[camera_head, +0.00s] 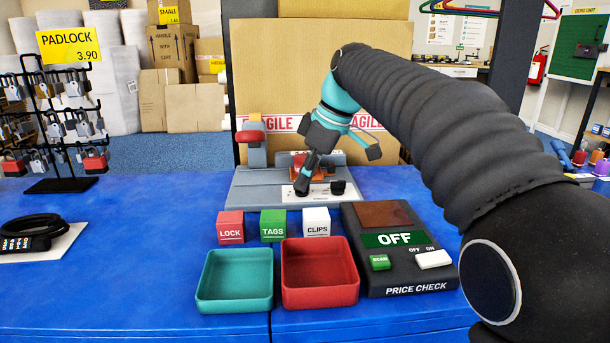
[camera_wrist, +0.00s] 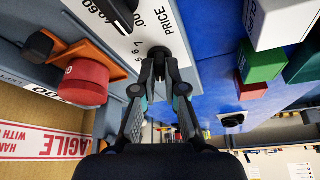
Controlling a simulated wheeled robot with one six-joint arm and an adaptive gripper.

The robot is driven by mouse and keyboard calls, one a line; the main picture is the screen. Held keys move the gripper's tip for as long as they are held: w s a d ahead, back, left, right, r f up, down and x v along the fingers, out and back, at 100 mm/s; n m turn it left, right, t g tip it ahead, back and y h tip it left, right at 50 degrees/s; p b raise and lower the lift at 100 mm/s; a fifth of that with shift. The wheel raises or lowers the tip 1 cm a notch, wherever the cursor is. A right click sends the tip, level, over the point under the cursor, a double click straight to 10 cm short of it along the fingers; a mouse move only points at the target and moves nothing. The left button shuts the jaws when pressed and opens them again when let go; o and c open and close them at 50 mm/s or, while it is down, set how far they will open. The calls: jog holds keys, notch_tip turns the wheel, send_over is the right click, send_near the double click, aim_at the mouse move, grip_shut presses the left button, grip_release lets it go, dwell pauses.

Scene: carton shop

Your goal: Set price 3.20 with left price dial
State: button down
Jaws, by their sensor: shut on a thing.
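The grey pricing device (camera_head: 250,188) stands on the blue table with a white dial plate (camera_head: 292,197) at its front. My gripper (camera_head: 302,188) is shut on the left price dial (camera_wrist: 158,52), a black knob, and covers most of it in the head view. The right dial (camera_head: 338,187), also black, stands free beside it; it shows at the top of the wrist view (camera_wrist: 126,9). The white plate in the wrist view (camera_wrist: 140,35) bears the word PRICE, ".00" and several digits. The left dial's exact setting cannot be told.
LOCK (camera_head: 230,227), TAGS (camera_head: 273,225) and CLIPS (camera_head: 316,222) blocks stand in front. A teal tray (camera_head: 235,300), a red tray (camera_head: 320,297) and a price checker (camera_head: 405,275) reading OFF sit nearer. A padlock rack (camera_head: 60,185) is left. The device has a red knob (camera_wrist: 86,82).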

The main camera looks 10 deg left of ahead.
jog(key=shift+m+t, duration=0.3)
jog(key=shift+m, duration=0.5)
jog(key=c, duration=1.2)
grip_release()
jog(key=shift+c, duration=0.2)
jog(key=v, duration=1.2)
jog(key=shift+s+a, duration=0.1)
jog(key=shift+s, duration=0.15)
